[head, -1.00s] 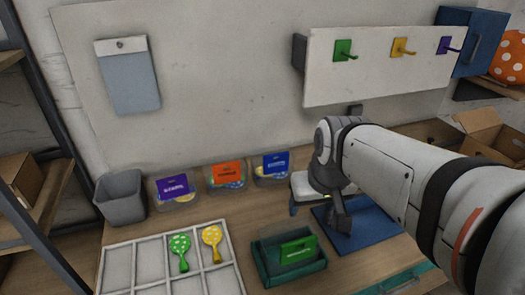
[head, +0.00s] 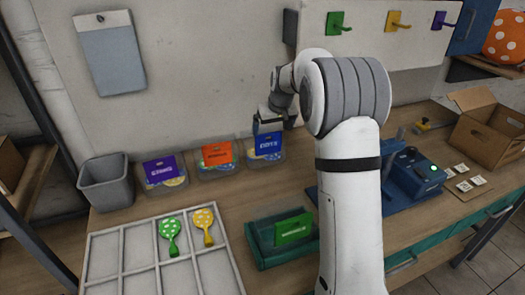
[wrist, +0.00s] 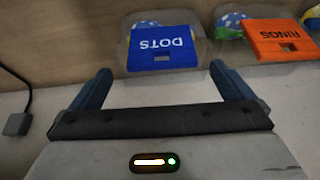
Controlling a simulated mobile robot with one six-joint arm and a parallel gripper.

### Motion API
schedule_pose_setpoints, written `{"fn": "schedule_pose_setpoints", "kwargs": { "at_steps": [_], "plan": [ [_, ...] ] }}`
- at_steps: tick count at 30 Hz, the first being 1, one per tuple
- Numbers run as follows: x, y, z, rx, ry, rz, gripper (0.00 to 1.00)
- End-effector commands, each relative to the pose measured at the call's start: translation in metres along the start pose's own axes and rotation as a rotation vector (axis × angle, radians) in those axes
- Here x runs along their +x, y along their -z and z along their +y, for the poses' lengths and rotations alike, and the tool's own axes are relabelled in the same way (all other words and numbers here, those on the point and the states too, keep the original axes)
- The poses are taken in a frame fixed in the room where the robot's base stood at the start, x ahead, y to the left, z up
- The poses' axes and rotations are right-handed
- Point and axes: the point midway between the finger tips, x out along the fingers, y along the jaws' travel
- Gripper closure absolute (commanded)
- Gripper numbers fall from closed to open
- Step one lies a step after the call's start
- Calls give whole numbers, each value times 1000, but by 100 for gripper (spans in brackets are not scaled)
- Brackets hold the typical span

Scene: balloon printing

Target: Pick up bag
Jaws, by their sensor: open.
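Three clear bags with coloured label cards stand in a row against the back wall: purple (head: 163,172), orange (head: 216,157) and blue (head: 266,149). A bag with a green card (head: 293,229) lies in a teal tray (head: 262,254). My gripper (head: 270,122) is open and empty, close to the blue bag at the wall. In the wrist view my gripper (wrist: 160,88) has its fingers spread wide, with the blue card (wrist: 162,53) reading DOTS between and beyond the fingertips. The orange card (wrist: 284,40) reading RINGS is outside them to the right.
A grey bin (head: 106,184) stands left of the bags. A blue machine (head: 412,172) and an open cardboard box (head: 490,130) are at the right.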

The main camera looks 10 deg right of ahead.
Motion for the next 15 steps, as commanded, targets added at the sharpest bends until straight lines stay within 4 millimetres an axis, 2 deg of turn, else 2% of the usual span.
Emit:
{"fn": "schedule_pose_setpoints", "kwargs": {
  "at_steps": [11, 15],
  "plan": [
    [41, 3, 0, -1, 0, -2, 0],
    [63, 4, -1, 0, 0, -3, 0]
  ]
}}
